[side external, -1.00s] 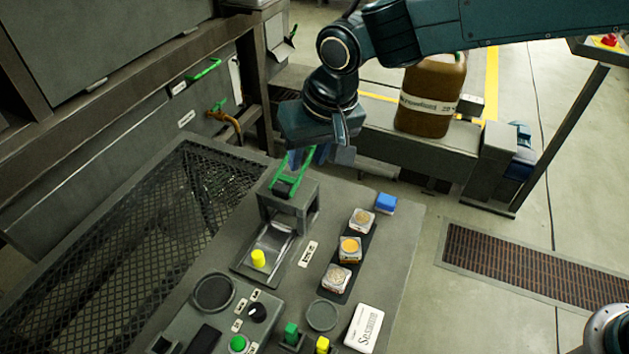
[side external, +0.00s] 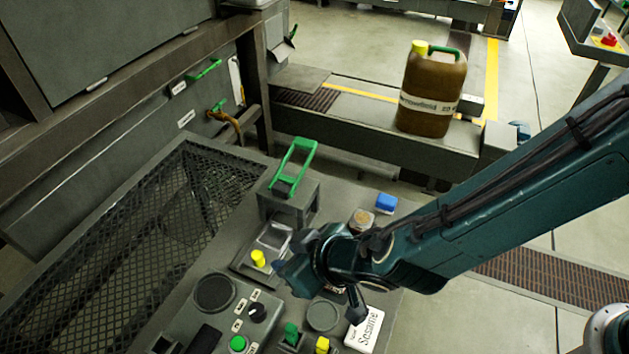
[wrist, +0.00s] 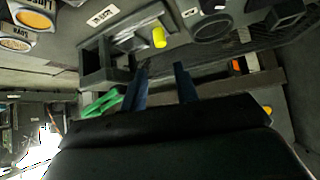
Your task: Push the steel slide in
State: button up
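The steel slide (side external: 272,238) is a shiny flat plate sticking out from under a grey block-like stand (side external: 290,195) in the side view. A yellow knob (side external: 258,258) stands upright at its near end. In the wrist view the knob (wrist: 159,37) lies beyond my two dark blue fingers, and the stand (wrist: 104,62) is to its left. My gripper (wrist: 162,70) has its fingers apart with nothing between them. In the side view it is close to the right of the knob, and its fingertips are hard to make out. I see no contact with the knob.
A green lever handle (side external: 296,158) rises above the stand. Sample jars (side external: 361,221) and a blue block (side external: 386,203) sit right of the slide. A control panel (side external: 225,318) with knobs and buttons lies in front. A mesh-covered trough (side external: 120,240) is at left.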

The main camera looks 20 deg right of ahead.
aim_at(259, 256)
jog(key=shift+f, duration=0.15)
jog(key=shift+x, duration=6.75)
jog(key=shift+a, duration=0.1)
grip_shut()
